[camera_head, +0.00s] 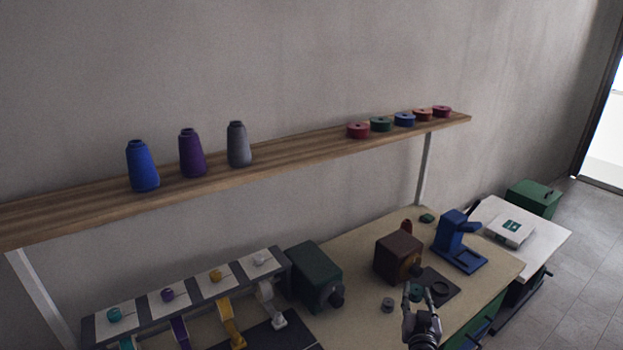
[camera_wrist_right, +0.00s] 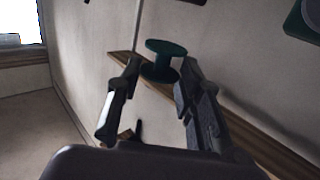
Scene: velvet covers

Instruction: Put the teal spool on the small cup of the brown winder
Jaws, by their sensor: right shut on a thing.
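The teal spool (camera_head: 416,291) is at the tips of my right gripper (camera_head: 420,294), beside the front of the brown winder. In the right wrist view the spool (camera_wrist_right: 164,62), dark teal with two flanges, sits between the fingertips of my right gripper (camera_wrist_right: 160,78), which is shut on it. The brown winder (camera_head: 398,255) is a box-shaped machine on the table. Its small cup is too small and too close to the gripper to make out. My left gripper is not in view.
A blue machine (camera_head: 457,240) stands right of the winder and a dark green one (camera_head: 315,273) left of it. A dark plate (camera_head: 441,288) and a small grey round piece (camera_head: 388,304) lie nearby. A wooden shelf (camera_head: 290,150) with cones and spools runs above the table.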

